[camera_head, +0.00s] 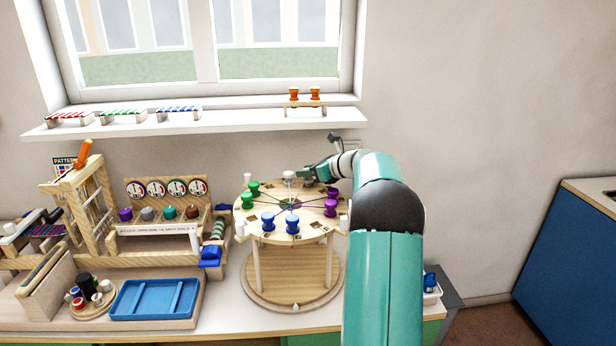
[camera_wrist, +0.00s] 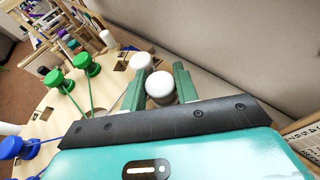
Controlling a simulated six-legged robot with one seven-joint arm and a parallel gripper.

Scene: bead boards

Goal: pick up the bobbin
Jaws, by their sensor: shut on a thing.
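A round wooden stand (camera_head: 265,225) holds bobbins around its top, with coloured threads running to its centre. My gripper (camera_head: 304,173) is at the far side of the stand's top. In the wrist view, my gripper's green fingers (camera_wrist: 160,76) are shut on a white bobbin (camera_wrist: 161,88), whose round top shows between them. Another white round top (camera_wrist: 140,62) shows just beyond, close to the left finger. In the head view a white bobbin (camera_head: 289,175) shows beside my fingertips; I cannot tell which of the two it is. The lower part of the held bobbin is hidden.
Green bobbins (camera_head: 248,201), blue bobbins (camera_head: 292,223) and purple bobbins (camera_head: 331,207) stand around the same top. White posts (camera_head: 240,231) stand at its rim. A wooden rack (camera_head: 165,225) and a blue tray (camera_head: 155,298) are to the left. The wall is close behind.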

